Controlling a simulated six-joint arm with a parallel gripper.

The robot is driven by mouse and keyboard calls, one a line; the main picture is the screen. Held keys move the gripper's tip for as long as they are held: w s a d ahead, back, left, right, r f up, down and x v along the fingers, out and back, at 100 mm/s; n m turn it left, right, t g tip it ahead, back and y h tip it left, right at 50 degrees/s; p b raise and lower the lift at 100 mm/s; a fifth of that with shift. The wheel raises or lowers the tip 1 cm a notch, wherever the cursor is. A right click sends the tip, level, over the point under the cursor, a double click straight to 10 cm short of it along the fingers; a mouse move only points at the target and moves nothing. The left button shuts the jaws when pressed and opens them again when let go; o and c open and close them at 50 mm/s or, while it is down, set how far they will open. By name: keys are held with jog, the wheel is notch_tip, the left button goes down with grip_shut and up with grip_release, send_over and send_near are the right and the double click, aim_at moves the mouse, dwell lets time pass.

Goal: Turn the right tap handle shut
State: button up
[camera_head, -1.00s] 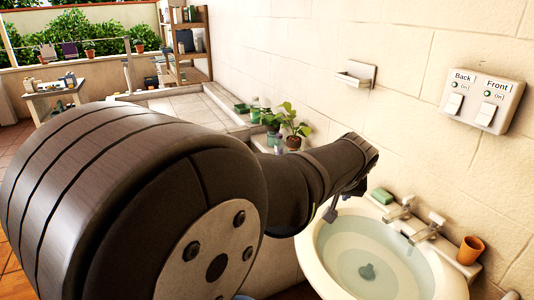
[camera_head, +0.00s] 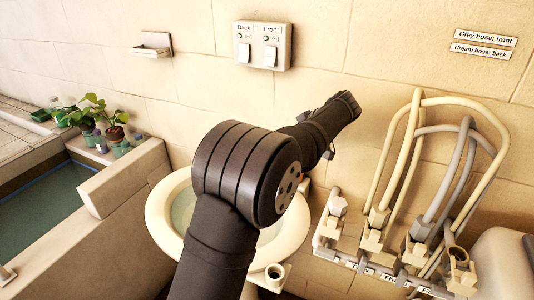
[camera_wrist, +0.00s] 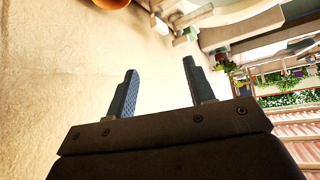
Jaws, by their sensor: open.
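The cream washbasin (camera_head: 158,218) stands in the middle of the head view, partly covered by my arm. Its taps are hidden behind my arm there. In the wrist view, pale tap parts (camera_wrist: 192,16) show at the top edge, beside the basin (camera_wrist: 240,28). I cannot tell how the right handle is turned. My gripper (camera_wrist: 160,66) is open and empty, its two dark fingers apart in front of the bare wall. In the head view, my gripper (camera_head: 328,153) is small and dark, above the basin's right back side.
An orange cup (camera_wrist: 110,3) is at the wrist view's top edge. A switch box (camera_head: 262,45) and an empty soap holder (camera_head: 152,46) are on the wall. Cream and grey hoses (camera_head: 412,130) rise from fittings at right. Potted plants (camera_head: 92,115) stand at left.

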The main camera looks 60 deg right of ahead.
jog(key=x, duration=1.6)
jog(key=shift+w+f, duration=0.2)
jog(key=shift+w, duration=0.15)
jog(key=shift+c, duration=0.2)
